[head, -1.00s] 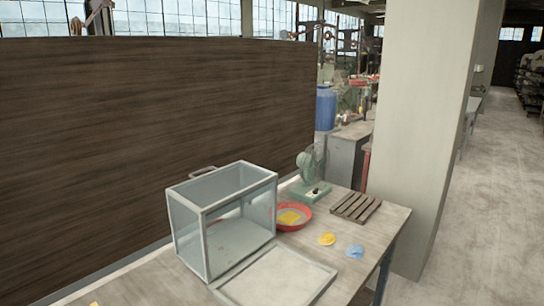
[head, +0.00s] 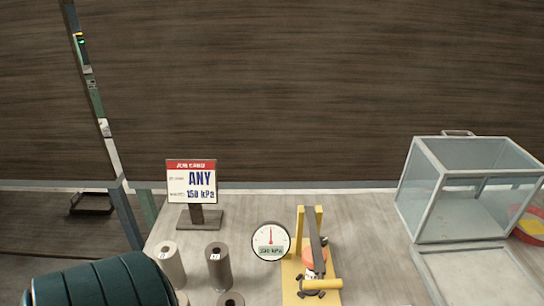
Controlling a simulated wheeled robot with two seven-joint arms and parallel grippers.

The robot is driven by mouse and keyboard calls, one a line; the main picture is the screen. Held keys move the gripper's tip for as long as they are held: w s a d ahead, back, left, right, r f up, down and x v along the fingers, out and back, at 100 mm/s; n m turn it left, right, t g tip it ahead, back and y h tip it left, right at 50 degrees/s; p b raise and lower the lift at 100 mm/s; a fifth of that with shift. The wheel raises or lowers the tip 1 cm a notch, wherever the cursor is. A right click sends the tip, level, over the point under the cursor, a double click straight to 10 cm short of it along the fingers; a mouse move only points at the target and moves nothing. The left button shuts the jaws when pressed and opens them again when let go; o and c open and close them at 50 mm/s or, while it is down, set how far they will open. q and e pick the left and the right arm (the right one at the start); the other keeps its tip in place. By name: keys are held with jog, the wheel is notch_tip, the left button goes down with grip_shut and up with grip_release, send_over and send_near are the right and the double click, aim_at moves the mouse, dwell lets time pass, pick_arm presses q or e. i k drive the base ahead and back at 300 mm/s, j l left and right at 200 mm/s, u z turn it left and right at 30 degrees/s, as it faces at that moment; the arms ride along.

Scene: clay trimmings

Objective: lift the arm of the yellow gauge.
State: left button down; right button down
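The yellow gauge (head: 300,270) stands on the table at the lower middle of the head view, with a yellow upright and base. Its dark arm (head: 316,243) runs from the upright toward me and ends in a yellow crosswise handle (head: 322,284) low over the base. A reddish-orange part sits under the arm. A round white dial (head: 271,241) with a red needle is at its left; its small readout is hard to read. Neither gripper is in view.
A job card (head: 192,182) reading "ANY" and "150 kPa" stands at the back left. Several grey cylinders, including a light one (head: 166,264) and a darker one (head: 218,266), stand left of the gauge. A glass-sided box (head: 470,190) is at right. A dark wall rises behind.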

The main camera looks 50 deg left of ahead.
aim_at(321, 283)
jog(key=u, duration=1.55)
